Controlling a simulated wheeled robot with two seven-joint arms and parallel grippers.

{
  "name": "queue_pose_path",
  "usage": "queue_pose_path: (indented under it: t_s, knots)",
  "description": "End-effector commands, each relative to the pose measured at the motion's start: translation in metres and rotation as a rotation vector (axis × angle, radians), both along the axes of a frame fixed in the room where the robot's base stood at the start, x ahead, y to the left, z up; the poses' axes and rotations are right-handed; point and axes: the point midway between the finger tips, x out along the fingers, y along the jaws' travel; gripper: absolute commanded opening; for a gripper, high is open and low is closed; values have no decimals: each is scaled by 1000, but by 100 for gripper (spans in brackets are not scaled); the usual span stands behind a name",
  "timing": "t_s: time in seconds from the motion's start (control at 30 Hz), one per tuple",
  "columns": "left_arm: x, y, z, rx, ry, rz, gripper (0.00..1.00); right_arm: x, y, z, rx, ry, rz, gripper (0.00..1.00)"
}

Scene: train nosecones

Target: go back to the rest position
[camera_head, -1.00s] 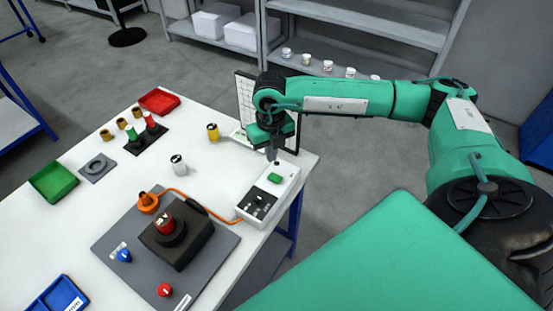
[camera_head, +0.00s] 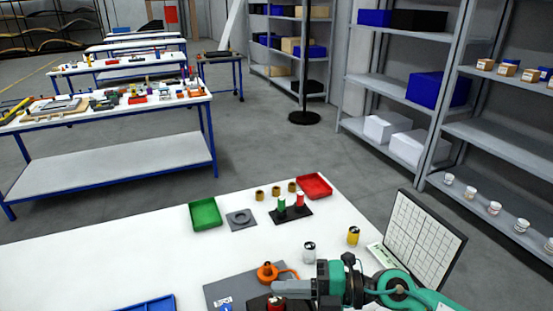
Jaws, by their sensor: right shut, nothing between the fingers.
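My right gripper (camera_head: 294,287) comes in from the lower right on its green arm. It is shut and empty, with its grey fingers pointing left above the near part of the white table (camera_head: 110,250). Below it are the orange ring-shaped piece (camera_head: 268,272) and a red-topped part (camera_head: 276,303) on the dark grey plate (camera_head: 228,288). The gripper and arm hide part of the plate and the white box with the green button. My left gripper is not in view.
Shelves (camera_head: 455,150) stand behind, right.

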Motion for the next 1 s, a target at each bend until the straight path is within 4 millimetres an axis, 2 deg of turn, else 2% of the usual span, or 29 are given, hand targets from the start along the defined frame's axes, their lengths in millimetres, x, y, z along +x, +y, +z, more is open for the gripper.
queue_pose_path:
  t_s: [0.07,0.2,0.3,0.43,0.57,0.67,0.77,0.9,1.0]
  knots:
    - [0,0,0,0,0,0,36,3,7,24,178,48,-92,0]
    - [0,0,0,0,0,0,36,22,-6,57,450,154,-307,0]
    - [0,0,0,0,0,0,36,39,-29,65,604,254,-490,0]
    - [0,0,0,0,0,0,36,58,-68,52,748,412,-752,0]
    - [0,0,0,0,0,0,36,66,-112,15,820,602,-1030,0]
    - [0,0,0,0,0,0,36,59,-143,-25,826,766,-1242,0]
    - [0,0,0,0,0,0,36,39,-170,-72,787,948,-1445,0]
    - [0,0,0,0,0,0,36,-9,-195,-135,664,1213,-1687,0]
    - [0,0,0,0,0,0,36,-47,-204,-168,556,1375,-1803,0]
